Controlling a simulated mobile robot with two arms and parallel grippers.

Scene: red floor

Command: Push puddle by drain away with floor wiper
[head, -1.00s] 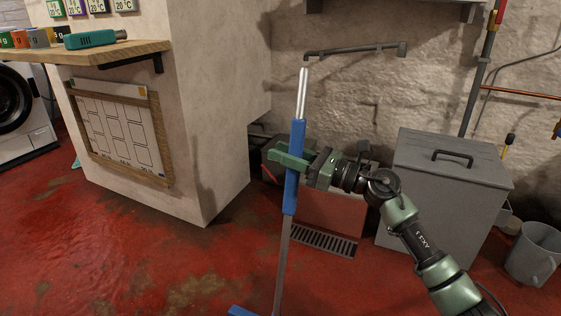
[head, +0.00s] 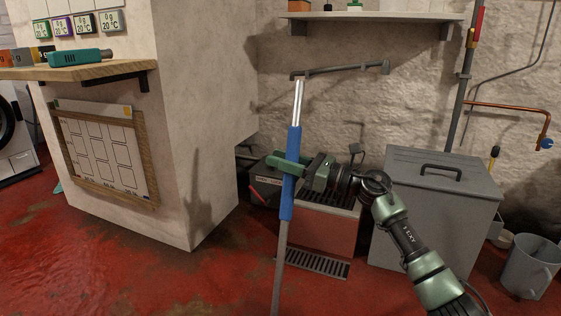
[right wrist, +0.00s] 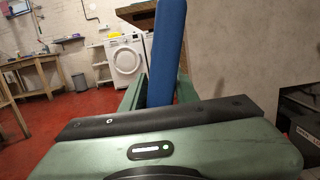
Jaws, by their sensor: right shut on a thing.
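My right gripper (head: 304,173) is shut on the blue grip of the floor wiper (head: 291,196) and holds its pole nearly upright. The blue grip also shows between the fingers in the right wrist view (right wrist: 167,52). The wiper's lower end is cut off by the bottom edge of the head view. The drain grate (head: 317,264) lies in the floor just right of the pole, below a red-fronted box. Wet sheen shows on the red floor (head: 95,262) at the left, but I cannot make out a clear puddle edge by the drain. My left gripper is not in view.
A grey lidded bin (head: 435,215) stands right of the drain, with a grey bucket (head: 531,268) beyond it. A white wall block (head: 190,130) with a wooden shelf (head: 85,70) stands left. A washing machine (right wrist: 126,58) is far off. Open floor lies at the lower left.

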